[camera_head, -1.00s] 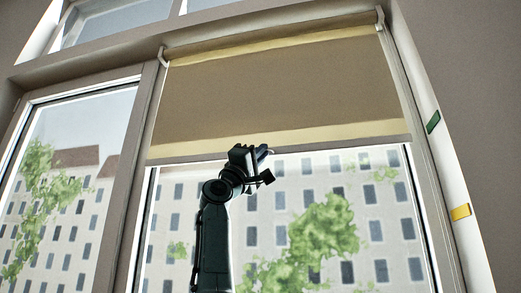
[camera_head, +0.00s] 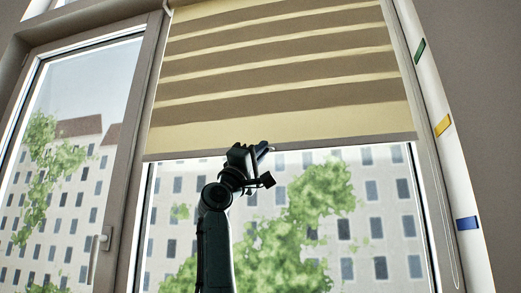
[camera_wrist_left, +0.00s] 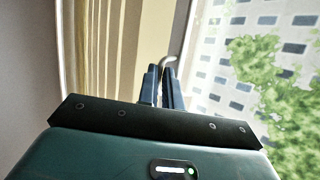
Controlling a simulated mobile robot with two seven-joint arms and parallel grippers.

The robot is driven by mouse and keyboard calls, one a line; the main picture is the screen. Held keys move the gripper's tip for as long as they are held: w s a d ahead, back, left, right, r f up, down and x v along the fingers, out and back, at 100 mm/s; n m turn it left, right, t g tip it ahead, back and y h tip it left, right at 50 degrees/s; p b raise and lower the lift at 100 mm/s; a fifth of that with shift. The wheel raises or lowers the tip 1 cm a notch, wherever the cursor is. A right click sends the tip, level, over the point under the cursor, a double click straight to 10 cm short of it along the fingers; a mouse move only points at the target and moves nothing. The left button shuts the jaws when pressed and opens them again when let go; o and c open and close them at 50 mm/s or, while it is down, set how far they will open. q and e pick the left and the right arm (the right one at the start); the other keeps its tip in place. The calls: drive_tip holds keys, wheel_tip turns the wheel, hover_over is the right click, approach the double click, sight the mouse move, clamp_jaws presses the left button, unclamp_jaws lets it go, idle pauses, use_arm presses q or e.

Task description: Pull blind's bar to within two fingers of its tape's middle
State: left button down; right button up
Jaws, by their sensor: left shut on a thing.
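The blind (camera_head: 275,85) hangs in the window, striped brown and cream. Its bar (camera_head: 345,141) runs along its lower edge, sloping slightly up to the right in the head view. On the white strip right of the window are a green tape (camera_head: 420,50), a yellow tape (camera_head: 443,125) and a blue tape (camera_head: 467,223). The bar's line extended rightward meets the yellow tape near its lower part. My left gripper (camera_head: 262,149) is shut at the bar's middle; the wrist view shows its fingers (camera_wrist_left: 165,88) together by a small curved metal piece (camera_wrist_left: 169,60). My right gripper is not in view.
A thin cord loop (camera_head: 440,215) hangs right of the blind. A window handle (camera_head: 101,250) is on the frame at left. The space in front of the glass below the bar looks clear except for my left arm.

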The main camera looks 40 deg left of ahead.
use_arm(q)
drive_tip(key=c, duration=1.8)
unclamp_jaws()
drive_tip(key=shift+c, duration=0.2)
